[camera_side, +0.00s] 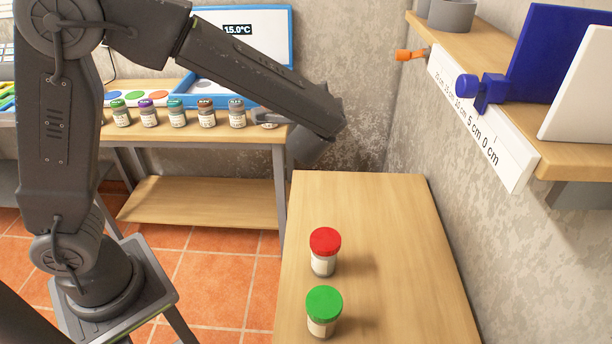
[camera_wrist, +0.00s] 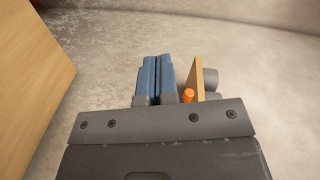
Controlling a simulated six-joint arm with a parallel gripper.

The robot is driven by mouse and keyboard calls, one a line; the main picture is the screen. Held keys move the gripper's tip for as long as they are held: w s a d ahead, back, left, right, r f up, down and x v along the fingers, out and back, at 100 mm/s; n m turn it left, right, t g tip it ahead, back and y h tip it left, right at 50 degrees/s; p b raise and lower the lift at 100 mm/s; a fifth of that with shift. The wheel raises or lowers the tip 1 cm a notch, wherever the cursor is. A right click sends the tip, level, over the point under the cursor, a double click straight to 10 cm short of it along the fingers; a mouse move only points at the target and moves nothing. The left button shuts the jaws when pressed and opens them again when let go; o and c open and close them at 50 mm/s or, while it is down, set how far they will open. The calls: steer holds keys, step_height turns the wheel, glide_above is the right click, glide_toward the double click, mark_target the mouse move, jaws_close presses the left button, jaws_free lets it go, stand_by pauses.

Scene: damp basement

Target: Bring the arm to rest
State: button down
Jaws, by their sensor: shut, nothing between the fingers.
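My gripper (camera_wrist: 156,80) shows in the wrist view with its two blue-faced fingers together and nothing between them. In the side view my arm reaches from the left across the upper middle, and its wrist end hangs in the air beyond the far edge of the wooden table (camera_side: 405,215). The fingers are mostly hidden there behind my own forearm and wrist. A red-lidded jar (camera_side: 325,252) and a green-lidded jar (camera_side: 323,312) stand upright on that table, well apart from my gripper.
A back bench (camera_side: 262,133) holds a row of small jars and a blue-framed display (camera_side: 247,30) reading 15.0°C. The table's far part is clear.

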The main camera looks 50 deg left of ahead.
steer(key=s+a+n+g+h, duration=0.2)
steer(key=s+a+g, duration=0.15)
steer(key=s, duration=0.45)
steer(key=s+a+n+g+h, duration=0.1)
steer(key=s+a+n+g, duration=0.25)
steer(key=s, duration=0.45)
steer(key=s+d+n+h, duration=0.2)
steer(key=s+d+h, duration=0.6)
steer(key=s, duration=0.3)
steer(key=m+t, duration=1.4)
steer(key=m, duration=0.6)
glide_toward(404, 58)
steer(key=w+d, duration=0.3)
steer(key=w+a, duration=0.2)
steer(key=shift+w+a+r, duration=0.2)
steer(key=shift+w+r, duration=0.15)
steer(key=shift+w, duration=0.05)
steer(key=shift+w+a+r, duration=0.1)
steer(key=shift+w+a, duration=0.2)
